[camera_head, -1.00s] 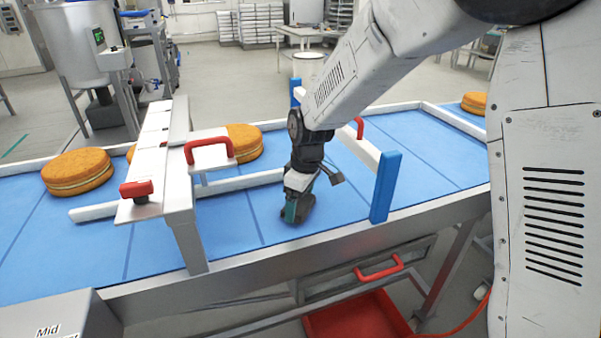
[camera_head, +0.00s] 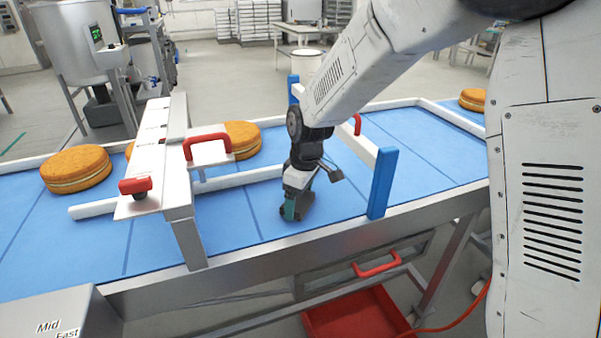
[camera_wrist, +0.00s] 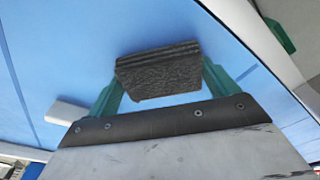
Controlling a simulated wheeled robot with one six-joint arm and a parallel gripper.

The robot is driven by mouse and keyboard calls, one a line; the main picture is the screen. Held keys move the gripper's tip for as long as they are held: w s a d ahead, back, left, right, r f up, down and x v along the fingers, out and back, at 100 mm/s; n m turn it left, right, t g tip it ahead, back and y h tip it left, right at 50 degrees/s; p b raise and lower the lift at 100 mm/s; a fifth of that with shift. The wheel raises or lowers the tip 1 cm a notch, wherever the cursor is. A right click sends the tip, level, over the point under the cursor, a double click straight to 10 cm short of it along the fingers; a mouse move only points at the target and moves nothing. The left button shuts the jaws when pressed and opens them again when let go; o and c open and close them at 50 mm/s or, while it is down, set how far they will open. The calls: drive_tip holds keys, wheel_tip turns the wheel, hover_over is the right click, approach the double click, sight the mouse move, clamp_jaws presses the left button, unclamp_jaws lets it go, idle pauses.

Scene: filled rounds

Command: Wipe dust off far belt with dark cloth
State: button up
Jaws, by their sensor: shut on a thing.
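The dark cloth (camera_wrist: 158,72) is a dark grey folded pad in the wrist view. My gripper (camera_head: 295,208) is shut on it, with a green finger at each side of it in the wrist view (camera_wrist: 160,85). The gripper points down at the blue belt (camera_head: 235,222), close to the belt's near edge. I cannot tell whether the cloth touches the belt. No dust can be made out. The head view shows the cloth only as a dark patch at the gripper's tip.
A white bridge with red handles (camera_head: 208,145) stands over the belt left of my gripper. A blue post (camera_head: 383,183) with a white rail is close on its right. Several orange round cakes (camera_head: 77,167) lie on the belt. A red bin (camera_head: 355,315) is below.

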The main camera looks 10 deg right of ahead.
sight(299, 199)
drive_tip(key=shift+w+r, duration=0.1)
drive_tip(key=shift+r, duration=3.9)
